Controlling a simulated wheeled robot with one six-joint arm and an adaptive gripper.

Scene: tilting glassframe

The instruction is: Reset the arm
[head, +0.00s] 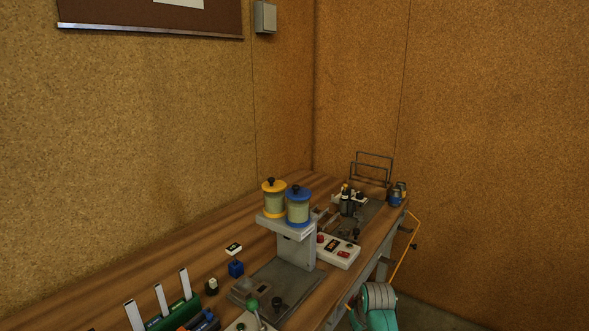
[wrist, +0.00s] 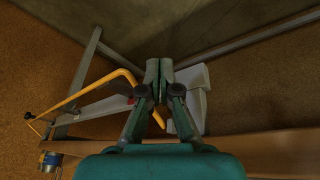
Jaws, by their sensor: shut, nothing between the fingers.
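My gripper (wrist: 159,72) is in the middle of the wrist view, with its two dark green fingers together and nothing held between them. In that view it is in front of the bench side, with a bent yellow rod (wrist: 95,88) behind and to its left. In the head view, a teal and grey part of my arm shows at the bottom, beside the bench's right edge. The fingertips cannot be made out there.
A wooden workbench (head: 150,272) runs along the left wall. It carries a grey stand (head: 297,245) with yellow and blue-lidded jars, a white switch box (head: 338,251) and a dark wire frame (head: 373,168) at the far end. The yellow rod (head: 404,252) juts out from the bench's right side.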

